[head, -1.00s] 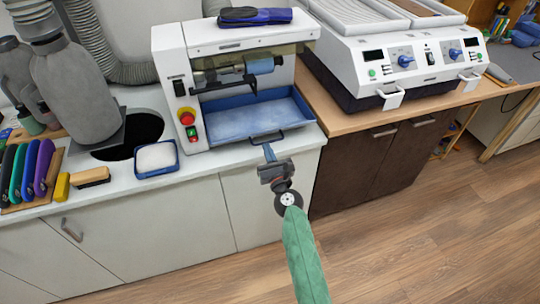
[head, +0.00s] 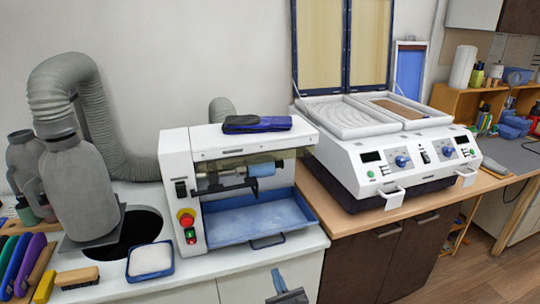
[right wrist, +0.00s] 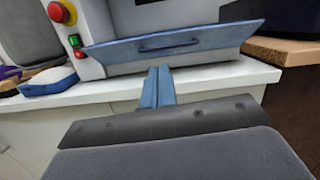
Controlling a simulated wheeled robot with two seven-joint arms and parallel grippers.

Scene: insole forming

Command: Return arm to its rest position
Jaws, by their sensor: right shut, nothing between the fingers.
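My right gripper (head: 279,282) shows at the bottom middle of the head view, in front of the white counter's front edge. Its blue fingers are together and empty. In the right wrist view the shut fingers (right wrist: 158,82) point at the counter edge, below the blue tray (right wrist: 175,45) of the grinding machine. The fingers look apart from the tray handle. Most of my right arm is below the head view. My left gripper is not in view.
The white grinding machine (head: 237,142) stands on the counter with dark blue insoles (head: 256,124) on top. The two-bed press (head: 400,160) with raised lids is on the right. A blue dish (head: 150,262), a brush (head: 78,277) and a grey canister (head: 80,190) stand on the left.

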